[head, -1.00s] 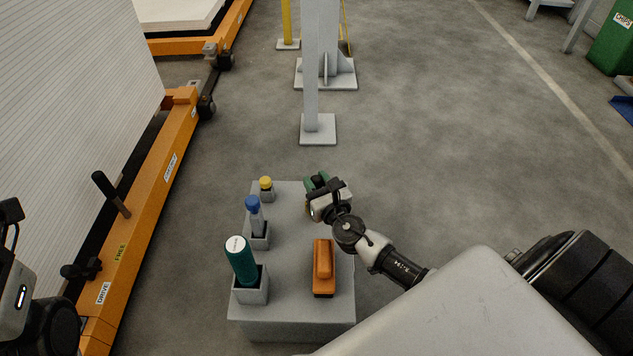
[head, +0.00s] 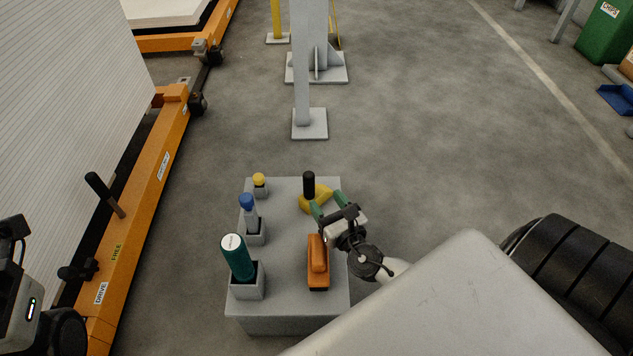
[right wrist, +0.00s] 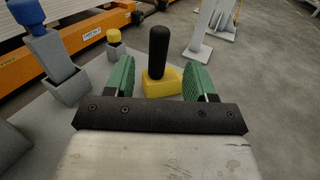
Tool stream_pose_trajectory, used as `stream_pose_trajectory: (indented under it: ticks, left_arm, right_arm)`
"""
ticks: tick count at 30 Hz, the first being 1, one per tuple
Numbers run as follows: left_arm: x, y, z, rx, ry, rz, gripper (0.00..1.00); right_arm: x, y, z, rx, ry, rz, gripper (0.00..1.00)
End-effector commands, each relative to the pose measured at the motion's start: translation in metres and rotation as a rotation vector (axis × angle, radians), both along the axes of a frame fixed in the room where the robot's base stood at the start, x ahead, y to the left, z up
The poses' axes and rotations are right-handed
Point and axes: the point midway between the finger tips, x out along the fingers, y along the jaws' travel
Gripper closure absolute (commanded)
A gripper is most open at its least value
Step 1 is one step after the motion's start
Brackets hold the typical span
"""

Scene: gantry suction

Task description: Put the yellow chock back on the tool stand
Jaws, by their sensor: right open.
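The yellow chock (head: 316,201), a yellow block with an upright black handle, stands on the far right part of the grey tool stand (head: 284,300). It also shows in the right wrist view (right wrist: 164,84), just beyond and between the green finger pads. My right gripper (head: 328,207) is open and empty, its fingers pointing at the chock from the near side. The chock looks apart from both fingers. My left gripper is not clearly seen; part of my left arm shows at the left edge of the head view.
An orange tool (head: 318,262) lies on the stand near my right gripper. A teal bottle (head: 238,258), a blue-capped bottle (head: 249,212) and a yellow-capped item (head: 259,182) stand in holders along the left side. A grey post (head: 304,75) rises behind the stand.

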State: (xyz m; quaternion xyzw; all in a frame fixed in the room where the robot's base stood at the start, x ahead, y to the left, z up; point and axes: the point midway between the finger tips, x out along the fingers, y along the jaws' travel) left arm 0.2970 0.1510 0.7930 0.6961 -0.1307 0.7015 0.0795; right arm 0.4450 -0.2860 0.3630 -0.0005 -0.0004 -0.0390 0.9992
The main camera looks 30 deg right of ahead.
Motion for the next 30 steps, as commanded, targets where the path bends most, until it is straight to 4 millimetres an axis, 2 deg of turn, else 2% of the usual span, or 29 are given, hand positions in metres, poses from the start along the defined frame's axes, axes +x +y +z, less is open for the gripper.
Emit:
stream_pose_trajectory:
  ticks: [3, 7, 25, 28, 30]
  left_arm:
    - [0.002, -0.001, -0.002, 0.008, 0.014, 0.0, 0.57]
    - [0.003, -0.001, -0.005, 0.008, 0.026, 0.001, 0.57]
    - [-0.001, 0.001, -0.001, -0.007, 0.011, 0.001, 0.57]
    - [0.0, 0.001, -0.001, -0.006, 0.012, 0.001, 0.57]
    - [0.0, 0.001, -0.002, -0.004, 0.013, 0.001, 0.57]
  right_arm:
    - [-0.017, 0.001, 0.0, -0.001, 0.002, 0.0, 0.45]
    - [-0.026, 0.002, 0.0, 0.001, 0.001, 0.001, 0.45]
    - [-0.028, 0.002, 0.0, 0.008, -0.001, -0.003, 0.45]
    - [-0.029, 0.001, 0.004, 0.083, -0.011, -0.037, 0.45]
    - [-0.032, -0.003, 0.01, 0.213, -0.026, -0.096, 0.45]
